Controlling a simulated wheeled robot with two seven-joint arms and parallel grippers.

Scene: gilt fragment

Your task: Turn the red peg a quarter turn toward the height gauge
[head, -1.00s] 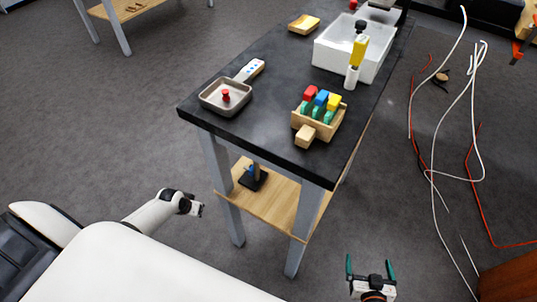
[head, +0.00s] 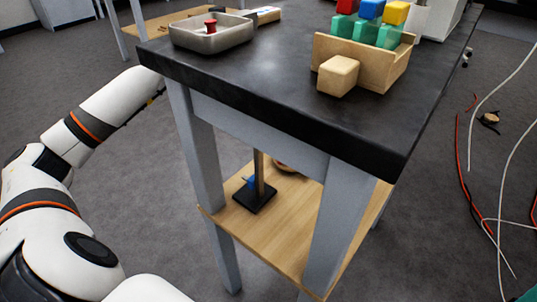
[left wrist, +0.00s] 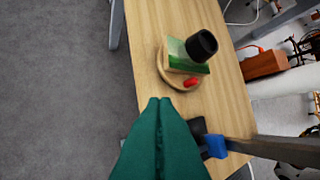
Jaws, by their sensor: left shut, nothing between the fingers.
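A small red peg (left wrist: 192,82) sits near the edge of a round wooden disc (left wrist: 167,70) in the left wrist view, with a green block (left wrist: 181,58) and black cylinder (left wrist: 202,45) on the disc. The disc, on the lower shelf, is mostly hidden in the head view (head: 286,167). The height gauge (head: 260,178), with black base, upright post and blue slider, stands beside it; its blue slider shows in the left wrist view (left wrist: 215,146). My left gripper (left wrist: 160,101) is shut and empty, its tips just short of the disc. A teal tip of my right gripper (head: 528,296) shows at the lower right.
The dark tabletop (head: 270,75) overhangs the wooden shelf (head: 285,235), with grey legs (head: 195,150) at its corners. On top are a metal tray (head: 205,43) with a red knob and a wooden box (head: 375,68) of coloured blocks. Loose cables (head: 465,180) lie right.

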